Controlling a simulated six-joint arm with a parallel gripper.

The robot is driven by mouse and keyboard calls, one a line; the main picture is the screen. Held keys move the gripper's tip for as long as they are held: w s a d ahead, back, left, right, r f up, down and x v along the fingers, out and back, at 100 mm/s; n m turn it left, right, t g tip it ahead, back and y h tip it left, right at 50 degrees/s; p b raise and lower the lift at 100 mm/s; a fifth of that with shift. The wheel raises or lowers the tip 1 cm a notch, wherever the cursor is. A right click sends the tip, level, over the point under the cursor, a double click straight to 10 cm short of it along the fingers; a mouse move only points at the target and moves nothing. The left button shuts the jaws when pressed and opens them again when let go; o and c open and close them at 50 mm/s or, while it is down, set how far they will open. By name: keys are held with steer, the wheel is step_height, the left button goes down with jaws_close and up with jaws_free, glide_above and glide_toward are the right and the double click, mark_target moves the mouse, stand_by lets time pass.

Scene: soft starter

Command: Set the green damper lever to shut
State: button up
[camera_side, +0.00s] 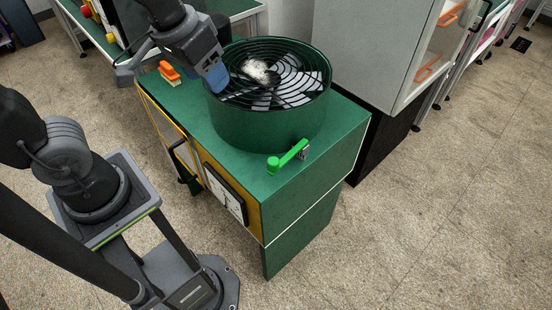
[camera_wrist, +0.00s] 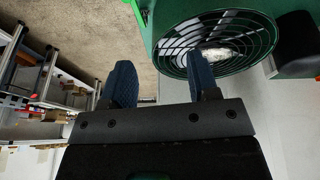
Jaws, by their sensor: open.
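The green damper lever (camera_side: 288,157) is a bright green handle on a small grey mount, on the cabinet top at its front right corner, in front of the round fan housing. In the wrist view only a sliver of bright green (camera_wrist: 143,14) shows at the top edge. My gripper (camera_side: 212,78) is at the left rim of the fan housing, well away from the lever. In the wrist view its two blue fingers (camera_wrist: 163,85) are spread apart with nothing between them. I cannot tell from these views whether the fingers touch the rim.
The dark green fan housing (camera_side: 266,127) stands on the green cabinet (camera_side: 310,185), with a whitish clump (camera_side: 258,70) on its grille. An orange-handled item (camera_side: 170,72) lies at the back left. A dial panel (camera_side: 226,193) is on the front. A grey cabinet (camera_side: 378,45) stands behind.

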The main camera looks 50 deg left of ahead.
steer(key=w+d+f+n+g, duration=0.1)
steer(key=w+d+f+g, duration=0.1)
steer(key=w+d+f, duration=0.35)
steer(key=n+g, duration=0.1)
steer(key=g, duration=0.1)
glide_toward(273, 161)
steer(key=shift+y, duration=0.4)
step_height(273, 161, down, 11)
steer(key=shift+s+d+r, duration=0.1)
steer(key=shift+d+r, duration=0.05)
steer(key=shift+r, duration=0.05)
jaws_close()
